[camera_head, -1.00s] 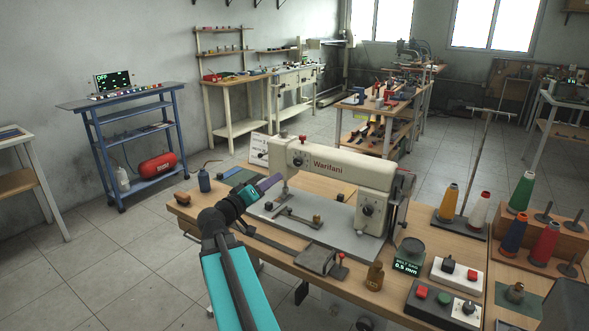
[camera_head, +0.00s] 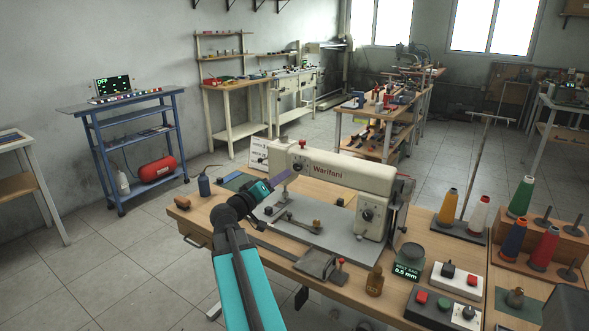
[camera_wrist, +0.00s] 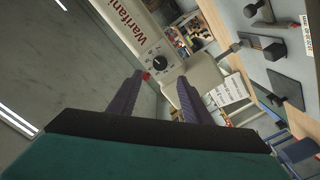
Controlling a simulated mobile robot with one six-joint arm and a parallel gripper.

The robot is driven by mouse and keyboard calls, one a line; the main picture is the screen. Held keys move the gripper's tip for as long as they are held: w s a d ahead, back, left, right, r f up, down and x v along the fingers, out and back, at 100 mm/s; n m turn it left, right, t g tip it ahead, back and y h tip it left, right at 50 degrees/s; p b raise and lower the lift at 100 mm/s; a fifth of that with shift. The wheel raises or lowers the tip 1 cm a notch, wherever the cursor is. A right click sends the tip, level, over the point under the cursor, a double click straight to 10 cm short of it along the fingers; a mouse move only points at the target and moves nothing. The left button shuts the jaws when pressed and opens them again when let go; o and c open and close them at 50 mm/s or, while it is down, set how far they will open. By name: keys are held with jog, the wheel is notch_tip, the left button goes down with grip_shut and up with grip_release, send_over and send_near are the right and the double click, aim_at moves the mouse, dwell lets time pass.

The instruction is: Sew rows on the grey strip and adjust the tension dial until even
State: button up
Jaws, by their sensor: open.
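The cream sewing machine (camera_head: 330,172) marked "Warifani" stands on a wooden table with a pale grey bed plate. A black round dial (camera_wrist: 160,62) with a red part beside it shows on the machine in the wrist view. Another dark dial (camera_head: 367,214) is on its right pillar. My gripper (camera_wrist: 158,82) is open and empty, its two purple fingers pointing at the machine's left head, apart from the dial as far as I can tell. In the head view my gripper (camera_head: 279,178) is at the left end of the machine. A dark grey strip (camera_head: 275,246) runs along the table's front left.
Thread cones (camera_head: 477,215) stand at right. A red and black button box (camera_head: 442,308) and a small display (camera_head: 406,270) sit at the front right. The floor at left is clear.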

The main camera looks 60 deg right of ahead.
aim_at(296, 167)
jog(key=d+p, duration=0.2)
jog(key=d, duration=0.8)
jog(key=shift+c, duration=0.3)
jog(key=c, duration=1)
